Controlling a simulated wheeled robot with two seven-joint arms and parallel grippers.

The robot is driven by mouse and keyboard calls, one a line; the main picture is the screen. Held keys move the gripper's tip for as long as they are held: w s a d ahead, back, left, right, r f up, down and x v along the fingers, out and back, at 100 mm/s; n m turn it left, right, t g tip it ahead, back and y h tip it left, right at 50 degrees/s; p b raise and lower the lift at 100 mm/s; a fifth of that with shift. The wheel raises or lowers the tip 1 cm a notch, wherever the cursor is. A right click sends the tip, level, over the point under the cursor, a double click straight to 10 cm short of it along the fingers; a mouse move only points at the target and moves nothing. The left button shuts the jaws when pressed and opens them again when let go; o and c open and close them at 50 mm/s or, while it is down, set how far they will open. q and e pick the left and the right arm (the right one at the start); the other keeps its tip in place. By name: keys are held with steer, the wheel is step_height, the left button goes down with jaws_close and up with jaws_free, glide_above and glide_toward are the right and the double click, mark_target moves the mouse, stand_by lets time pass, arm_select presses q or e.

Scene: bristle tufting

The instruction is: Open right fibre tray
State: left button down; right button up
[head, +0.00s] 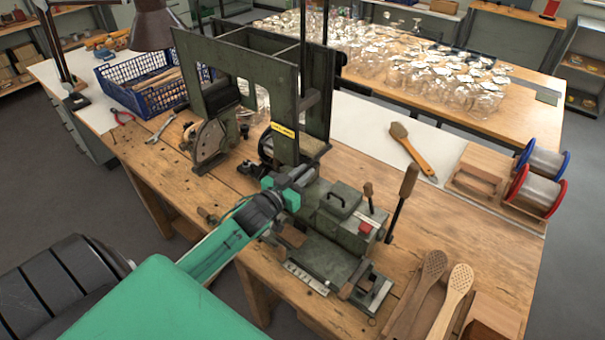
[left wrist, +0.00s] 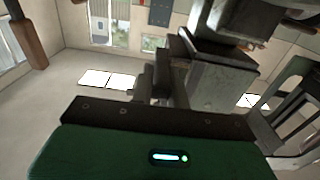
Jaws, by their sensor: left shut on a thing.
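The dark green tufting machine (head: 330,262) stands on the wooden bench. A green box with a flat lid and a black loop handle (head: 340,201) sits on its upper right side; I cannot tell for sure whether this is the right fibre tray. The lid looks level and down. My left gripper (head: 297,177) reaches in from the lower left, at the box's back left, below the tall frame. It is shut on a small part there, mostly hidden by the gripper itself. In the left wrist view, a dark grey block (left wrist: 218,82) is close in front of the gripper's body. My right gripper is not in view.
A tall green frame (head: 318,90) with a yellow label rises just behind my gripper. A wooden-handled lever (head: 403,200) stands right of the box. Wooden paddles (head: 428,285), a brush (head: 411,148), wire spools (head: 535,188) and a blue crate (head: 150,88) lie around.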

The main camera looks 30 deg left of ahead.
arm_select(q)
steer(key=s+d+p, duration=0.1)
steer(key=d, duration=1.3)
steer(key=shift+s+d+f, duration=0.1)
steer(key=c, duration=1.5)
jaws_free()
steer(key=shift+o, duration=0.7)
steer(key=shift+d, duration=0.2)
steer(key=shift+a, duration=0.1)
